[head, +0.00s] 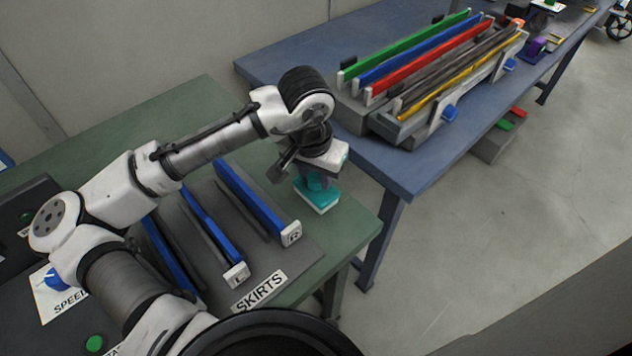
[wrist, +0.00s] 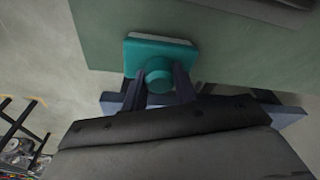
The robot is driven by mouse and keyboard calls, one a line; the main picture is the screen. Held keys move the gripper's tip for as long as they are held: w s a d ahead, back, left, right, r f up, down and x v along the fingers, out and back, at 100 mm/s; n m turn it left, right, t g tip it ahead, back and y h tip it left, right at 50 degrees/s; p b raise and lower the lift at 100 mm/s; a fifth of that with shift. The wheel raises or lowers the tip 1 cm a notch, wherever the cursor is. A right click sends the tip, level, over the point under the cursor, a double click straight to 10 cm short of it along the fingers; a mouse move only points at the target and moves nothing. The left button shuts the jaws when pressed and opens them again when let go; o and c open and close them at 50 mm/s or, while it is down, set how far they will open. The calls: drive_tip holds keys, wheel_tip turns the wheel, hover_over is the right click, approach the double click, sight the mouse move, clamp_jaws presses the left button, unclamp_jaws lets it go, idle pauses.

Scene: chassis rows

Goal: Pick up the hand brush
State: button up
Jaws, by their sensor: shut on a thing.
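The hand brush is a teal block with a pale underside and a round teal knob on top. It shows in the head view (head: 318,196) at the right edge of the green table, and in the wrist view (wrist: 160,52) at top centre. My gripper (head: 316,180) is above the brush, and its dark fingers (wrist: 159,82) are shut on the knob from both sides. The brush is over or on the green table top near its edge; I cannot tell whether it touches the surface. The fingers partly cover the knob.
A blue table (head: 290,63) behind carries a grey rack (head: 420,122) of coloured bars. Open floor (head: 500,230) lies to the right.

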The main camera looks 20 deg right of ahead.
sight(316, 176)
wheel_tip(316, 176, up, 17)
drive_tip(key=shift+r, duration=0.1)
drive_tip(key=o, duration=0.3)
drive_tip(key=shift+c, duration=0.7)
drive_tip(key=shift+s, duration=0.15)
